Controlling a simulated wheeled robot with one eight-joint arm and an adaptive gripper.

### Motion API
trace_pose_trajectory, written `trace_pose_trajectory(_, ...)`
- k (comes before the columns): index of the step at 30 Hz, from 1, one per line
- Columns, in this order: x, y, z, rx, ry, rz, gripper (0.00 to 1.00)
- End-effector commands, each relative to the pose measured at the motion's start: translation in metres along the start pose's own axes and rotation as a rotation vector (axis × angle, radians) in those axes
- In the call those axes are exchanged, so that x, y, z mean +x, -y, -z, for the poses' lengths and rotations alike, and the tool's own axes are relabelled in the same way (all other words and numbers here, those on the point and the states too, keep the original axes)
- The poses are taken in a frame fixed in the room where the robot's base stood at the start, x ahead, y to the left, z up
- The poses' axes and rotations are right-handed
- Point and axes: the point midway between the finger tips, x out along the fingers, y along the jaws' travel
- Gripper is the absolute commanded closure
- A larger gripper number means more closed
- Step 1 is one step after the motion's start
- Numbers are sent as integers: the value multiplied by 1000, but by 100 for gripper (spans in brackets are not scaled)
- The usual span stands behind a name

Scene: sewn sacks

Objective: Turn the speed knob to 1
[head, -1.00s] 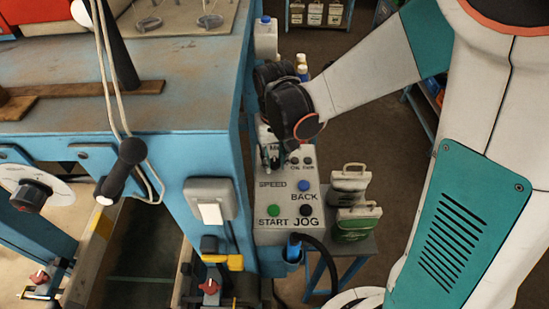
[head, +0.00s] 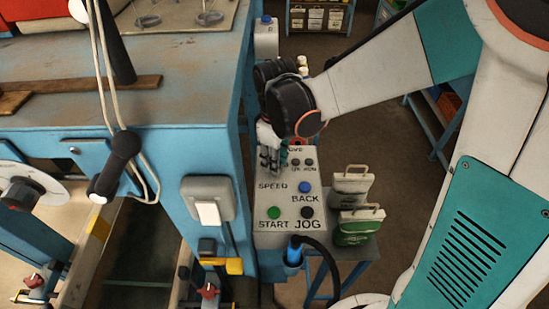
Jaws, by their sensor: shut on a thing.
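The grey control panel (head: 262,232) stands beside the blue machine, with a SPEED label (head: 272,186) at its left. Below are a blue BACK button (head: 305,187), a green START button (head: 274,212) and a black JOG button (head: 307,213). My gripper (head: 270,168) points down just above the SPEED label, shut on the speed knob. The fingers and my wrist hide the knob, so its pointer and scale numbers cannot be read.
The blue machine table (head: 180,150) rises close on the left of the panel. A white can (head: 350,184) and a green can (head: 358,228) stand right of it. A black hose with a blue end (head: 293,252) hangs at its front. Open floor lies further right.

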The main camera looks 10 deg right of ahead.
Motion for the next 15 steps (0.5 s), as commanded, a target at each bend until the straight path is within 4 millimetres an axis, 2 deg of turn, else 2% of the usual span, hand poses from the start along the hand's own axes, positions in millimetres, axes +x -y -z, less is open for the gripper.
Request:
trace_pose_trajectory(6, 0, 0, 0, -85, 0, 0, 97)
trace_pose_trajectory(15, 0, 0, 0, -124, 0, 0, 97)
